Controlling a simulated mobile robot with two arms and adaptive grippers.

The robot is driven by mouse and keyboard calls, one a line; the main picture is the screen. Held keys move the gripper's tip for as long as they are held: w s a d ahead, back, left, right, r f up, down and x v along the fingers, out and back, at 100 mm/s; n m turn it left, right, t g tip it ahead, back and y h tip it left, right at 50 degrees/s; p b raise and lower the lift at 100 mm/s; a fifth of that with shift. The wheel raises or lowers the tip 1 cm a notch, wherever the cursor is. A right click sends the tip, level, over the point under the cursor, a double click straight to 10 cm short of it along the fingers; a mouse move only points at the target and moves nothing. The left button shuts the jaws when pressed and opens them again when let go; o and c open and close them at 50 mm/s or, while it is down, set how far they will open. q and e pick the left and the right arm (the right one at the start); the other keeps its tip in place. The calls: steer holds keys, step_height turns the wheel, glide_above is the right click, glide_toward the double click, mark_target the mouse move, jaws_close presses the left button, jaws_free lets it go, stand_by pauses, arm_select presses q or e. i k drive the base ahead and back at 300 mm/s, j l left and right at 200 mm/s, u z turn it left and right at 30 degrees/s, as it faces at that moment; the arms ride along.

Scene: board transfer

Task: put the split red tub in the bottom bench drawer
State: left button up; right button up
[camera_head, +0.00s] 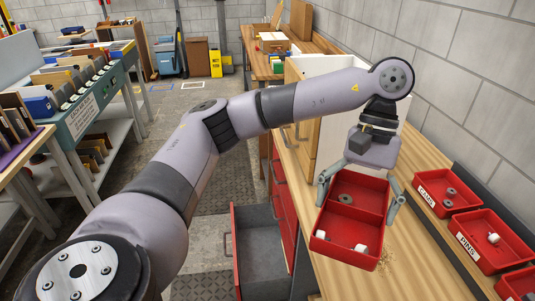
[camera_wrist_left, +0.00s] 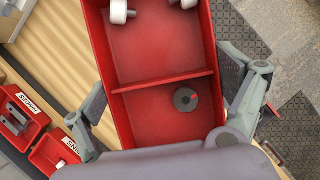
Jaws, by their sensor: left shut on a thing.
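The split red tub (camera_head: 345,225) has a divider across it, with white pieces in one compartment and a dark ring in the other. It also shows in the left wrist view (camera_wrist_left: 155,45). My left gripper (camera_head: 358,198) is shut on the tub, with one finger on each side wall. The tub appears to be over the bench top. The red bench drawer (camera_head: 262,245) stands pulled out low at the bench's left side, below and left of the tub. Its grey inside looks empty. My left gripper also shows in the wrist view (camera_wrist_left: 170,100). My right gripper is out of view.
Labelled red bins, CAMS (camera_head: 447,192) and PINS (camera_head: 489,240), stand along the wall side of the wooden bench (camera_head: 405,262). A wooden cabinet (camera_head: 300,148) stands on the bench behind the tub. The floor left of the drawer is partly hidden by my left arm.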

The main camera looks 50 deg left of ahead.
mark_target(256, 262)
steer(key=j+z, duration=0.15)
steer(key=j, duration=0.4)
steer(key=k+j+z, duration=0.1)
steer(key=j, duration=0.4)
steer(key=j+z, duration=0.15)
steer(key=j, duration=0.4)
steer(key=k+j+z, duration=0.15)
steer(key=j, duration=0.35)
